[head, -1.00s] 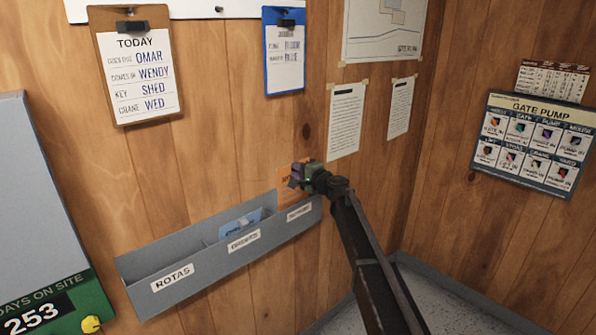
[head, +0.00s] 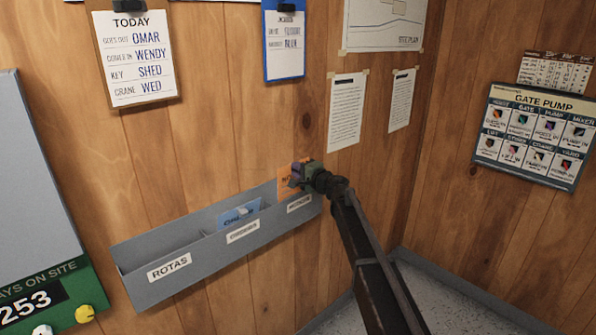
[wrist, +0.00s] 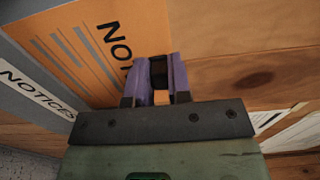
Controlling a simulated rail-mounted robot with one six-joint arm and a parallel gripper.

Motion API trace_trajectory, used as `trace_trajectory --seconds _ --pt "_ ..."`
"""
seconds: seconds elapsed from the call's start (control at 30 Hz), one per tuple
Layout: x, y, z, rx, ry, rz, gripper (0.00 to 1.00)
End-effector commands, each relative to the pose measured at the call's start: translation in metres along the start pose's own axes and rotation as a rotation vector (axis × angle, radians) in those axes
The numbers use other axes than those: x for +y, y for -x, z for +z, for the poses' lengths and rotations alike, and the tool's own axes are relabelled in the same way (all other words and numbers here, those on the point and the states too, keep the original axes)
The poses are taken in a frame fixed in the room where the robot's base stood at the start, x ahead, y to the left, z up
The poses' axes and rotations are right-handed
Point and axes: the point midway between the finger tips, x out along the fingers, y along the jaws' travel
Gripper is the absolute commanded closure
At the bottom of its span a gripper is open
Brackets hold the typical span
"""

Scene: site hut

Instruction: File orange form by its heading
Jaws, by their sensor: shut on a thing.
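The orange form (head: 287,182) is upright at the right compartment of the grey wall rack (head: 185,260), its lower part hidden behind the rack's front. In the wrist view, the orange form (wrist: 75,45) has a heading starting "NO", the rest hidden by my fingers. The label (wrist: 38,95) on the rack front beside it reads "NOTICES". My gripper (head: 295,177) is shut on the form's upper right part; its purple fingers (wrist: 160,75) show in the wrist view. I cannot see whether the form touches the compartment floor.
The left compartment, labelled "ROTAS" (head: 170,268), looks empty. A blue paper (head: 240,214) stands in the middle compartment; its label is blurred. Clipboards (head: 140,60) and taped sheets (head: 346,112) hang above. A gate pump board (head: 535,135) is on the right wall.

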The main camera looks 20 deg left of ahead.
Motion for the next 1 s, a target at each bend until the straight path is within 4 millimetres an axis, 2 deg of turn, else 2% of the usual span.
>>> trace_trajectory --seconds 0.27,0.3,0.47,0.77,0.87,1.0 --pt "-0.001 0.000 0.000 0.000 0.000 0.000 1.00" --pt "-0.001 0.000 0.000 0.000 0.000 0.000 0.75" --pt "-0.001 0.000 0.000 0.000 0.000 0.000 0.52" --pt "-0.001 0.002 0.000 0.000 0.000 0.000 0.52" --pt "-0.001 0.012 0.001 0.000 0.000 0.000 0.52" --pt "-0.001 0.041 0.002 0.002 0.000 0.000 0.52"
